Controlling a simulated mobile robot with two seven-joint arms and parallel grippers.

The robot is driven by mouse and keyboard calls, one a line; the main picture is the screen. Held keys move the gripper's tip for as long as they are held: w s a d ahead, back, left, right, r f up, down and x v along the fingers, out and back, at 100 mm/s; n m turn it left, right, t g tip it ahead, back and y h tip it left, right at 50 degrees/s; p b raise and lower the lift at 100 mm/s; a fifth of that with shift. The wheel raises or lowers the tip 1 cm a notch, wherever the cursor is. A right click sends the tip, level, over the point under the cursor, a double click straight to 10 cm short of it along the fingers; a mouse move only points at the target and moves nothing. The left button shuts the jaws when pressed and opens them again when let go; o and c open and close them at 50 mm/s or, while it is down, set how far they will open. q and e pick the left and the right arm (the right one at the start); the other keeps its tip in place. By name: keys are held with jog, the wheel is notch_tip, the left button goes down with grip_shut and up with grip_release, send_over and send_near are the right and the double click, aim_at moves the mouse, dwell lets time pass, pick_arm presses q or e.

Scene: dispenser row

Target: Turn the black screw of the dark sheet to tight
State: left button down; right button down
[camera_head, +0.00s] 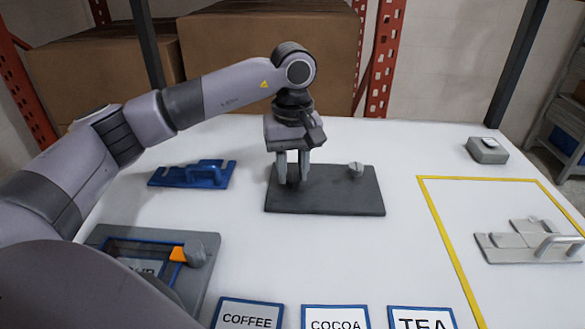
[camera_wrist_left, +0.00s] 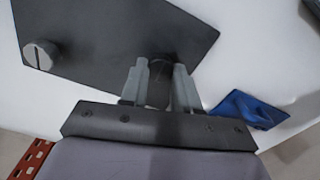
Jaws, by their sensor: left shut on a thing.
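The dark sheet (camera_head: 335,197) lies flat on the white table, and it also shows in the left wrist view (camera_wrist_left: 110,28). A grey slotted screw (camera_head: 356,169) stands at its right part; it shows at the left in the wrist view (camera_wrist_left: 40,56). My left gripper (camera_head: 292,179) points down over the left part of the sheet. In the wrist view its fingers (camera_wrist_left: 160,72) are shut on the black screw (camera_wrist_left: 158,67). The fingers hide most of this screw, and I cannot make out its slot angle. My right gripper is not in view.
A blue fixture (camera_head: 191,174) stands left of the sheet. A grey panel with an orange-marked knob (camera_head: 197,252) lies front left. COFFEE (camera_head: 247,316), COCOA (camera_head: 335,318) and TEA (camera_head: 421,318) cards line the front. A grey fixture (camera_head: 515,243) sits inside yellow lines at the right.

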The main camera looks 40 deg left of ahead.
aim_at(292, 176)
pick_arm(q)
jog(key=shift+w+r, duration=0.1)
jog(key=shift+r, duration=0.25)
jog(key=c, duration=0.8)
grip_release()
jog(key=shift+f, duration=0.1)
notch_tip(292, 176, up, 12)
jog(key=p, duration=0.1)
